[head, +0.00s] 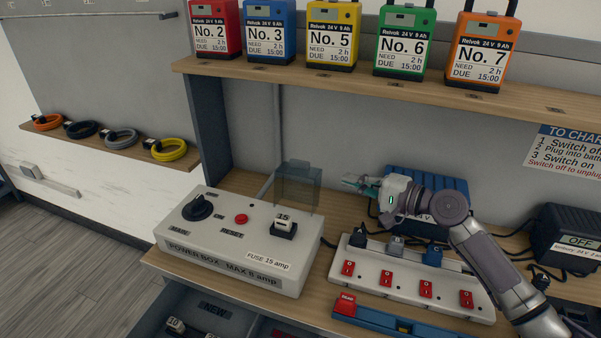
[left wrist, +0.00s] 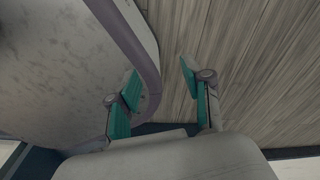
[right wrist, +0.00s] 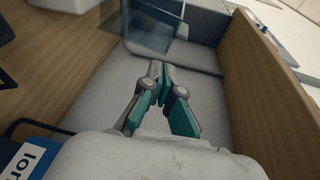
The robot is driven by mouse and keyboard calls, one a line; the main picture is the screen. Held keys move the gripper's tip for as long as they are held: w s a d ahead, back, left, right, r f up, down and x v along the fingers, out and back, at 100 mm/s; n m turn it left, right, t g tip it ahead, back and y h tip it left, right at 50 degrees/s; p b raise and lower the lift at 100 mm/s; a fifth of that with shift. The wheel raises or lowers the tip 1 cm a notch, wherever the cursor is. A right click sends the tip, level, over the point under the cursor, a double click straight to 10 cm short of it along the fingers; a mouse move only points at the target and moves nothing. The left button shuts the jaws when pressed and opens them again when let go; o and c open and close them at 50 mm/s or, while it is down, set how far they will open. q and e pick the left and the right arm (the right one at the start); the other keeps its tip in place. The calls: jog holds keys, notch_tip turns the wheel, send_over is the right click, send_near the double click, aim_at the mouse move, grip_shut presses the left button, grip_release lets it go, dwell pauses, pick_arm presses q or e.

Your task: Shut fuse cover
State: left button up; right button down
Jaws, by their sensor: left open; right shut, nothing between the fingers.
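The fuse cover (head: 298,184) is a clear smoky box-shaped lid. It stands raised at the back edge of the grey power box (head: 208,262), and it also shows in the right wrist view (right wrist: 140,22). A white fuse marked 15 (head: 284,224) sits in its black holder on the box, uncovered. My right gripper (head: 352,181) is shut and empty, to the right of the raised cover and apart from it. My left gripper (left wrist: 157,82) is open and empty, seen only in the left wrist view, over the wooden floor.
A white power strip (head: 400,288) with red switches lies right of the power box. A blue charger (head: 428,180) stands behind my right arm, and a black charger (head: 566,236) at far right. Several coloured batteries stand on the shelf (head: 300,78) above.

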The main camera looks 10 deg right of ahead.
aim_at(318, 170)
jog(key=shift+m+t, duration=0.4)
jog(key=shift+m, duration=0.3)
jog(key=w+a+p, duration=0.1)
jog(key=w+a, duration=0.1)
jog(key=w+a+r+p, duration=0.1)
jog(key=w+a, duration=0.1)
jog(key=w+a+r+p, duration=0.1)
jog(key=w+a+p, duration=0.1)
jog(key=shift+w+r, duration=0.1)
jog(key=shift+w, duration=0.3)
jog(key=shift+s+a, duration=0.1)
jog(key=shift+s, duration=0.1)
pick_arm(q)
jog(key=r, duration=0.3)
jog(key=shift+w+a+r, duration=0.15)
jog(key=shift+w+r, duration=0.1)
jog(key=shift+w, duration=0.05)
pick_arm(e)
jog(key=shift+a, duration=0.1)
pick_arm(q)
jog(key=shift+a+f, duration=0.1)
jog(key=shift+f, duration=0.1)
pick_arm(e)
jog(key=shift+s, duration=0.2)
